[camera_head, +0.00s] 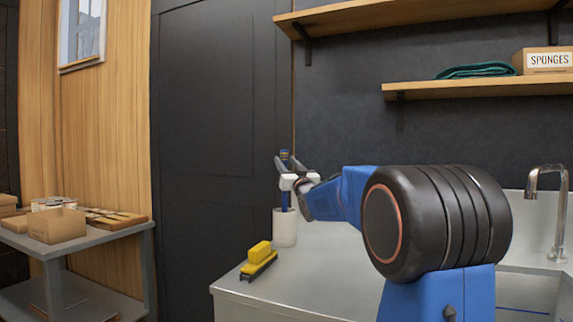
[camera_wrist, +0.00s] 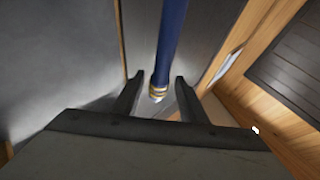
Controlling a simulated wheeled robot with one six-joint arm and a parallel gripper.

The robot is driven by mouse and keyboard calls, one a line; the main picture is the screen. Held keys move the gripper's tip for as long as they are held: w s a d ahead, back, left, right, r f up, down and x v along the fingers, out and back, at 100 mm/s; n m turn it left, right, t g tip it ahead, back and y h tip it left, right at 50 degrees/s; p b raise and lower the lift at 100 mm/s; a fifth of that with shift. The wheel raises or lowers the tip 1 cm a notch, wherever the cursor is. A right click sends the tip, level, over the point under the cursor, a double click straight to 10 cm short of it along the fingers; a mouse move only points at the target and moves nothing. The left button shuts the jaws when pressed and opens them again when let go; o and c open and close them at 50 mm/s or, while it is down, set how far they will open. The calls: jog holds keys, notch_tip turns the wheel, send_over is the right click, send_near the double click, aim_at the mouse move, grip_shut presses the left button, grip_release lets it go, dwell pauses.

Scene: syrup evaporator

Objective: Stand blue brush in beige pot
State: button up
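The blue brush (camera_head: 285,199) stands about upright with its lower end inside the beige pot (camera_head: 284,229). The pot stands on the metal counter, and its rim hides the brush's lower end. My gripper (camera_head: 287,165) is at the upper part of the brush, above the pot. In the wrist view the blue handle (camera_wrist: 169,45), with pale bands at its end, lies between the two fingers (camera_wrist: 159,80). A gap shows on each side of the handle, so the gripper looks open around it.
A yellow scrubbing brush (camera_head: 259,259) lies on the counter (camera_head: 325,275) in front of the pot. A sink tap (camera_head: 559,205) stands at the right. A side table at the left holds a cardboard box (camera_head: 57,226). Shelves (camera_head: 480,88) hang above the counter.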

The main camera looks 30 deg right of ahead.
jog(key=shift+s+f, duration=0.1)
jog(key=v, duration=1.7)
jog(key=shift+s, duration=0.1)
dwell(0.6)
